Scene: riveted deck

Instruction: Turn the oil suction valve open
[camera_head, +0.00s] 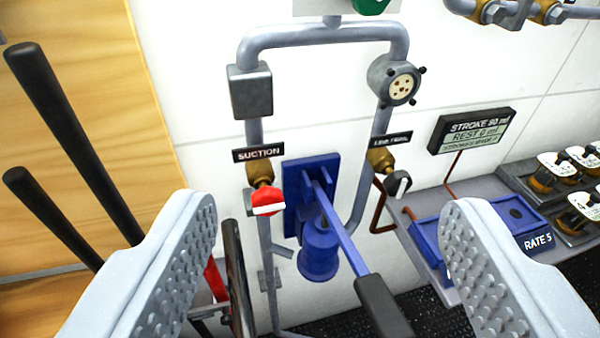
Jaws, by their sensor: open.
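The oil suction valve has a red round knob with a white bar (267,203) on a brass body, on the grey pipe below the black SUCTION label (258,153). The white bar lies nearly level in the picture. My gripper (325,240) is open and empty, with one grey studded finger at the lower left and one at the lower right. The valve shows between the fingers, nearer the left one, farther away on the wall. Neither finger touches it.
A blue hand pump (320,250) with a black-gripped lever (385,305) stands right of the valve. A second valve with a black knob (397,184) is further right. Black rods (70,140) rise at left.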

